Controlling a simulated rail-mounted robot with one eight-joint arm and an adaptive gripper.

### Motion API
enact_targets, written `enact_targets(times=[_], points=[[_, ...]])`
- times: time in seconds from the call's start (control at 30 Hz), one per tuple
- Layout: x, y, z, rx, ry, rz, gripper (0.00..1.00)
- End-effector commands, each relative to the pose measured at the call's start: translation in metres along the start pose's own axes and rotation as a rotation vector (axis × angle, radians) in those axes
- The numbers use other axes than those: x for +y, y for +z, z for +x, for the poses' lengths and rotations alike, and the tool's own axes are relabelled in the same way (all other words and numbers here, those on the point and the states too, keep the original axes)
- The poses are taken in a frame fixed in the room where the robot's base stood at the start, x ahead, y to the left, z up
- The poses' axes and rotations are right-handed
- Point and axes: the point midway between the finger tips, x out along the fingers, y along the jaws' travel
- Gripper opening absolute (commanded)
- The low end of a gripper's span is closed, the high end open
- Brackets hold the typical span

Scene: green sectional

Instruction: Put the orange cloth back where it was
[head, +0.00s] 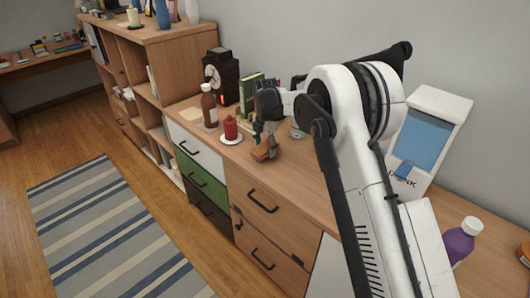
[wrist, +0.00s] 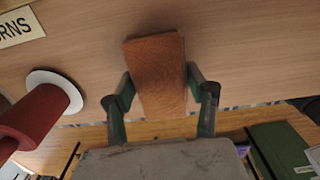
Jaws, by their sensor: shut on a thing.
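The orange cloth (wrist: 158,70) looks like a folded, brownish-orange block in the wrist view. My gripper (wrist: 162,97) is shut on it, with one finger at each side. In the head view the cloth (head: 265,150) shows below my gripper (head: 267,133), over the wooden cabinet top near its front edge. I cannot tell whether it touches the surface. Part of the cloth's near end is hidden by my gripper's body.
A red candle on a white dish (head: 231,140) stands just left of my gripper, with a brown bottle (head: 209,108) beyond. Green books (head: 250,92) and a black clock (head: 220,76) stand behind. A white dispenser (head: 430,135), a purple bottle (head: 460,242) and another orange item (head: 525,252) are at right.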

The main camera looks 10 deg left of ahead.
Motion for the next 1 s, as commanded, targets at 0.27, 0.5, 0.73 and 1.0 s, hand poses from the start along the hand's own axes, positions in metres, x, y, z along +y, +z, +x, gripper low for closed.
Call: enact_targets(times=[0.27, 0.5, 0.73, 1.0], points=[[0.0, 0.0, 0.019, 0.0, 0.0, 0.0, 0.17], [0.0, 0.0, 0.022, 0.0, 0.0, 0.0, 0.17], [0.0, 0.0, 0.022, 0.0, 0.0, 0.0, 0.69], [0.0, 0.0, 0.019, 0.0, 0.0, 0.0, 0.69]])
